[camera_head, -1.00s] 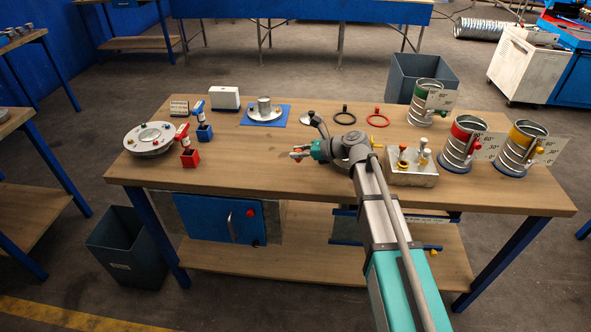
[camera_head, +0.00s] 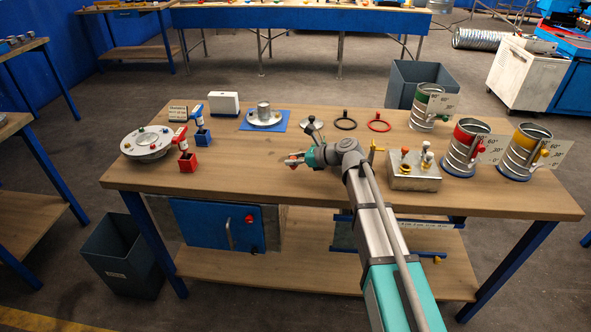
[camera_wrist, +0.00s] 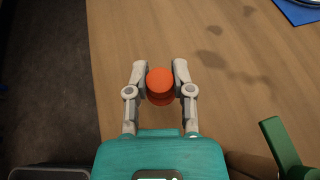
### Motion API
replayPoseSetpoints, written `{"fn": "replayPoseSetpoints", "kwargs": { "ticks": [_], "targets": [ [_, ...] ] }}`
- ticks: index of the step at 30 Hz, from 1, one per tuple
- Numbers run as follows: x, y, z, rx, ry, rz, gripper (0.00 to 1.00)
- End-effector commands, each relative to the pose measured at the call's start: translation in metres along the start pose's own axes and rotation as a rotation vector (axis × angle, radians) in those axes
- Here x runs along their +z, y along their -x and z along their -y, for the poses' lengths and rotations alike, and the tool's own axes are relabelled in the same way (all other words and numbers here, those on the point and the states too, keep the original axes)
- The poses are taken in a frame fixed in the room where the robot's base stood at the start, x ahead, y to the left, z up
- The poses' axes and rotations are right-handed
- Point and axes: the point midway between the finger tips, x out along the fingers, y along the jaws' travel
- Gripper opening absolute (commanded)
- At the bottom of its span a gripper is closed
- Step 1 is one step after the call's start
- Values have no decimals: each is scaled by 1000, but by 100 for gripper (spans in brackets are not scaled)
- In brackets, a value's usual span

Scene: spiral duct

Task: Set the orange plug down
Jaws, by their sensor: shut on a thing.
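The orange plug (camera_wrist: 160,82) is between the two fingers of my gripper (camera_wrist: 159,90) in the wrist view. The fingers are shut on its sides. In the head view my gripper (camera_head: 294,161) is low near the middle of the wooden table (camera_head: 240,190), pointing left, with a small bit of the plug showing at its tip. The wrist view shows bare wood around and beyond the plug. I cannot tell whether the plug touches the table.
A red stand (camera_head: 187,162) and a round grey flanged disc (camera_head: 147,143) are to the left. A blue mat (camera_head: 246,124) with a metal part lies behind. A metal block with knobs (camera_head: 414,180) and several duct pieces (camera_head: 464,153) stand right. The table's front edge is close.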

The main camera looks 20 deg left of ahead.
Motion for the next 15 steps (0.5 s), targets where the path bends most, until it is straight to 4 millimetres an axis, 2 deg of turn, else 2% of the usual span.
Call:
{"fn": "replayPoseSetpoints", "kwargs": {
  "ticks": [7,15],
  "targets": [
    [-23,-10,1,0,0,0,0],
    [-30,-13,1,0,0,0,0]
  ]
}}
